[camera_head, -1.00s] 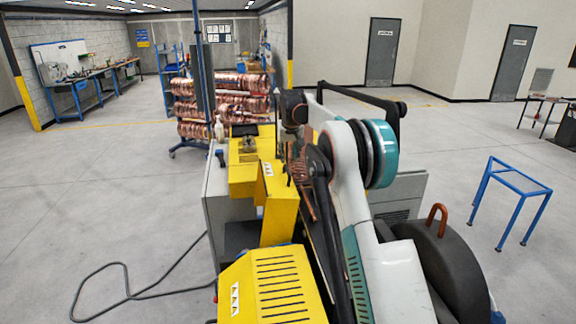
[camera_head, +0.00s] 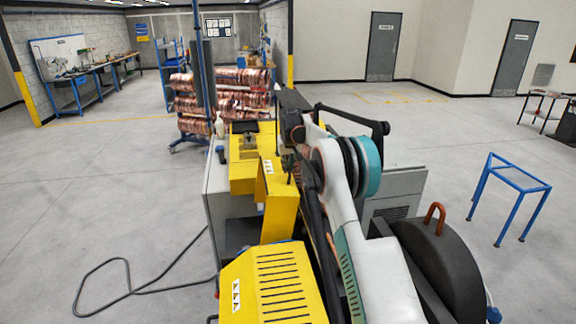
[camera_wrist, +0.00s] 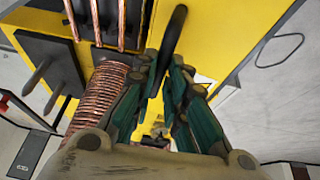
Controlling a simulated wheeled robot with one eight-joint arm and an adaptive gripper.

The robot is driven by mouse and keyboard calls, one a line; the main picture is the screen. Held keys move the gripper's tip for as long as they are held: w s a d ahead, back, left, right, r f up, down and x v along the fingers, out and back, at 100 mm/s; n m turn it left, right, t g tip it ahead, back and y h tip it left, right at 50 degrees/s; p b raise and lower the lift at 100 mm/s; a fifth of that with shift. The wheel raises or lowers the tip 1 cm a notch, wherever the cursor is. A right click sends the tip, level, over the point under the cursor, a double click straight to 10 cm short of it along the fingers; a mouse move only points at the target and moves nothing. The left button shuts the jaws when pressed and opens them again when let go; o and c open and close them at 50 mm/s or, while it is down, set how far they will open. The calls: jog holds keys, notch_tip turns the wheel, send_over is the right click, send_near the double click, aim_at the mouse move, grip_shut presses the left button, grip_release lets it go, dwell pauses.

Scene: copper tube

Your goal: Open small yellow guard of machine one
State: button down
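The machine (camera_head: 243,155) is yellow and grey and stands ahead of me. A narrow upright yellow guard (camera_head: 280,212) with white warning labels stands on its near side. In the wrist view, a yellow panel (camera_wrist: 235,28) fills the top, with a dark curved handle (camera_wrist: 174,32) in front of it. My gripper (camera_wrist: 165,66) has its two green-and-dark fingers on either side of this handle's lower end. The fingertips are close to it, but I cannot tell whether they press on it. In the head view the gripper is beside the guard, largely hidden by my arm.
A larger slotted yellow cover (camera_head: 272,287) sits in the near foreground. A copper coil (camera_wrist: 98,98) and copper tubes lie left of the gripper in the wrist view. A blue frame stand (camera_head: 512,182) is at right, and a cable (camera_head: 128,290) lies on open floor at left.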

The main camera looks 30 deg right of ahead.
jog(key=w+a+f+h+b, duration=0.1)
jog(key=w+a+h+b, duration=0.1)
jog(key=a, duration=0.8)
jog(key=shift+w+a+n+g+b, duration=0.3)
jog(key=shift+w+a+g+b, duration=0.1)
jog(key=shift+w+b, duration=0.2)
jog(key=shift+f, duration=0.1)
jog(key=c, duration=1.6)
grip_release()
jog(key=shift+c, duration=0.2)
jog(key=v, duration=1.2)
jog(key=shift+a, duration=0.15)
